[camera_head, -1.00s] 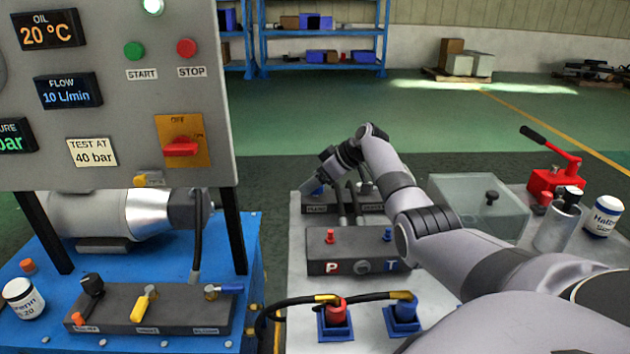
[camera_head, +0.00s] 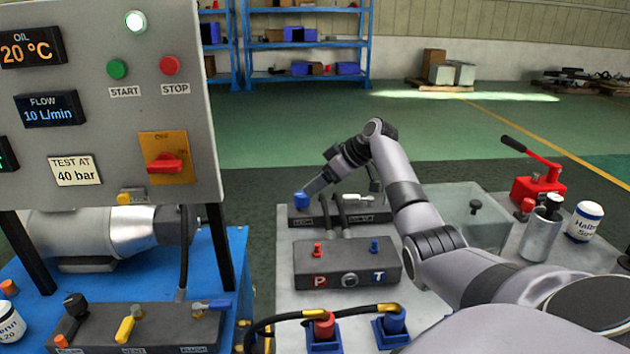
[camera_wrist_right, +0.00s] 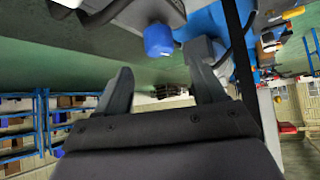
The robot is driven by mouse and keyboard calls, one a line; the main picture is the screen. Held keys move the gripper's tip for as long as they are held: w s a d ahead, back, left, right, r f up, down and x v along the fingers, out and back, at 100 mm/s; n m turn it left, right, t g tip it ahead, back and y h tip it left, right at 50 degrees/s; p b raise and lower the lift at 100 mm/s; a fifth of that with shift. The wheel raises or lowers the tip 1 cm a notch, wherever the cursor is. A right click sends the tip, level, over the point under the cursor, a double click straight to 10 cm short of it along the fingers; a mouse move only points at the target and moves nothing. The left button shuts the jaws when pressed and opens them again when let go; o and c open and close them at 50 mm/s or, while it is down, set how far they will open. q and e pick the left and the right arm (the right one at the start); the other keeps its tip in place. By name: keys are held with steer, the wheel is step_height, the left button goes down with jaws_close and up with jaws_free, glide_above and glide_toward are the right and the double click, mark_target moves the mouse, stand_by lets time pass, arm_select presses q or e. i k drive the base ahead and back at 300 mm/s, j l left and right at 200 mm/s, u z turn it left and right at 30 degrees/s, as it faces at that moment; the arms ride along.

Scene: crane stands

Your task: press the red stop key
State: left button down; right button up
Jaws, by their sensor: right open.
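The red stop key (camera_head: 169,66) is a round red button above the STOP label on the grey panel (camera_head: 105,130) at the upper left of the head view. It stands to the right of the green start button (camera_head: 118,69). Nothing covers it. My right gripper (camera_head: 312,188) is well below and to the right of the panel, beside a blue knob (camera_head: 301,201) on a dark block. In the right wrist view my gripper (camera_wrist_right: 165,80) has its two fingers apart with nothing between them. The blue knob (camera_wrist_right: 158,40) shows just beyond the fingertips there. My left gripper is not in view.
The panel also bears a red rotary switch (camera_head: 164,164) on a yellow plate and a lit white lamp (camera_head: 135,22). Below my right arm stand a P/T block (camera_head: 347,263) and hose couplings (camera_head: 322,328). A red hand pump (camera_head: 538,187) is at right.

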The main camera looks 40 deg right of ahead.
mark_target(169, 66)
steer(key=k+j, duration=0.1)
steer(key=j, duration=0.25)
steer(key=k+j, duration=0.15)
steer(key=j, duration=0.15)
steer(key=k+j, duration=0.1)
steer(key=j, duration=0.25)
steer(key=k+j, duration=0.1)
steer(key=j, duration=0.25)
